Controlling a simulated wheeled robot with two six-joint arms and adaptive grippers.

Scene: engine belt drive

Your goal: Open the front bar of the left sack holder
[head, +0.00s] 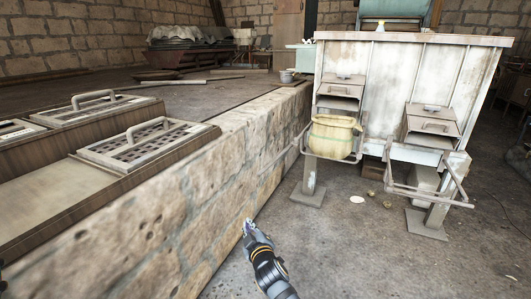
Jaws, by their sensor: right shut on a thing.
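The left sack holder (304,147) is a grey metal frame on the left front of the pale, worn machine. A yellowish sack (331,138) hangs in it under the left chute. Its bar runs round the sack, and I cannot tell from here whether it is latched. My right gripper (248,228) is low in front of the stone wall, well short of the holder and apart from it. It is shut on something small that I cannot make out. My left gripper is not in view.
The machine (428,82) stands behind both holders. An empty right sack holder (430,194) juts out at the right. A stone wall (180,215) with grated boxes (147,142) on top borders the left. The concrete floor (340,245) ahead is mostly clear, with small round bits lying between the holders.

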